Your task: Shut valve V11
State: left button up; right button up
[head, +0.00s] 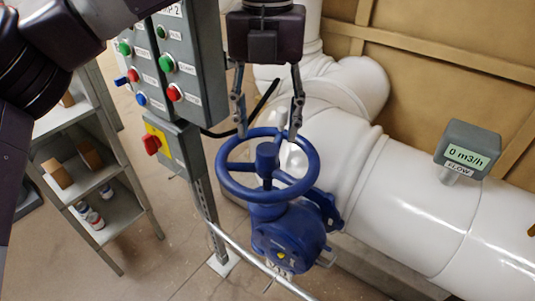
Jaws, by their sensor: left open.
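A blue valve handwheel (231,185) sits on a blue valve body (287,238) mounted on the white pipe. A small tag on the body is partly visible, and I cannot read a valve number on it. My left gripper (267,132) points down over the wheel's far rim with its two fingers spread and nothing held between them. The fingertips overlap the far rim in the picture, and I cannot tell whether they touch it. My right gripper is not in view.
A flow display (468,151) on the white pipe (400,205) reads 0 m3/h. Grey shelves (115,215) stand at the left. A rail runs below the valve.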

pick_arm(q)
jog(key=n+b, duration=0.1)
jog(key=n, duration=0.3)
jog(key=shift+f+b, duration=0.15)
jog(key=shift+b, duration=0.2)
jog(key=n, duration=0.3)
jog(key=shift+b, duration=0.4)
jog(key=n+b, duration=0.1)
jog(key=n, duration=0.1)
jog(key=shift+n, duration=0.3)
jog(key=n+b, duration=0.2)
jog(key=n, duration=0.2)
jog(key=shift+n, duration=0.5)
jog(key=shift+n+b, duration=0.35)
jog(key=shift+n, duration=0.45)
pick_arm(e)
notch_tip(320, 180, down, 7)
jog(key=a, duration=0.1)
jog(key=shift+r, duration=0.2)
